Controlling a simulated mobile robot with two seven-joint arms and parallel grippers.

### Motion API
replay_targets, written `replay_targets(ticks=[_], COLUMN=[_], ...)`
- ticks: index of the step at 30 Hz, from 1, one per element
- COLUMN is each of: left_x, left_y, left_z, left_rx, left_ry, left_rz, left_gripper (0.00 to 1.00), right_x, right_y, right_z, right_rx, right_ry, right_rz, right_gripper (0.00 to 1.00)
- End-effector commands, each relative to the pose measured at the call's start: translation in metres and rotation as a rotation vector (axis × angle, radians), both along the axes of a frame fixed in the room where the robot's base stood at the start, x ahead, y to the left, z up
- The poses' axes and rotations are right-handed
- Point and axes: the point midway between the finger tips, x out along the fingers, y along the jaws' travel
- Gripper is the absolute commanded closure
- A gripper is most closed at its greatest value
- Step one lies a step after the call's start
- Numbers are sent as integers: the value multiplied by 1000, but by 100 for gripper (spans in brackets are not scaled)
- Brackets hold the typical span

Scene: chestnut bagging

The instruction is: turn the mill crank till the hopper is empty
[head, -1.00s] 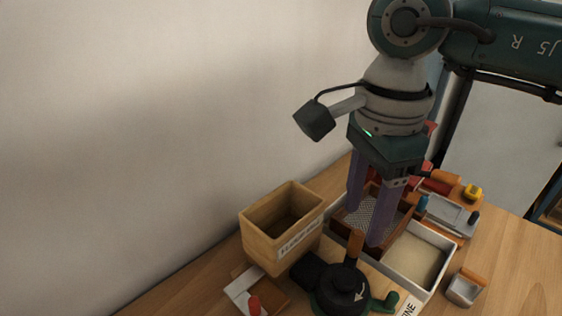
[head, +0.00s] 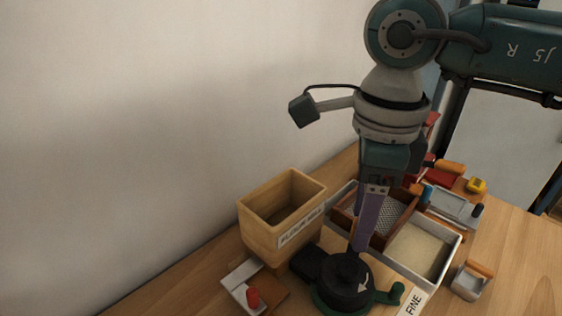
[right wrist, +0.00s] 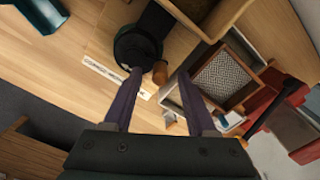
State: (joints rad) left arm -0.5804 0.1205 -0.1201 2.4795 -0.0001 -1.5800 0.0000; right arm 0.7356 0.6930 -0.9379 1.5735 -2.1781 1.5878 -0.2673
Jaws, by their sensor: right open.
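The dark round mill (head: 345,288) with a green base stands on the table at the bottom of the head view. Its wooden crank knob (right wrist: 160,72) shows in the right wrist view between my finger tips; in the head view my fingers hide it. My right gripper (head: 360,247) points down over the mill, open, its fingers apart on either side of the knob in the wrist view. I cannot tell whether they touch it. A tall wooden box (head: 262,232) with a label stands beside the mill, open at the top; no contents show in it. My left gripper is out of view.
Behind the mill are a wooden-framed mesh sieve (head: 402,205) and a pale tray (head: 457,246) of whitish meal. A small scoop (head: 467,287) stands at right, and a small board with a red knob (head: 253,299) at left. The wall closes off the left.

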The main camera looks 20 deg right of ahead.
Motion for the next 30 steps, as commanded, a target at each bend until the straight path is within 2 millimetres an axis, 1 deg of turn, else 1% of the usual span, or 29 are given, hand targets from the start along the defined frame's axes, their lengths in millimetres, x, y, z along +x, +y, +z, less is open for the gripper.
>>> replay_targets(ticks=[2,15,30], left_x=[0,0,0], left_y=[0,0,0], left_z=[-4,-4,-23], left_rx=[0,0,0], left_ry=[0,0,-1], left_rz=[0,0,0], left_gripper=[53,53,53], right_x=[0,0,0], right_y=[0,0,0], right_z=[-3,-4,-24], right_rx=[0,0,-1], right_ry=[0,0,-1], right_rz=[0,1,1], right_gripper=[43,43,43])
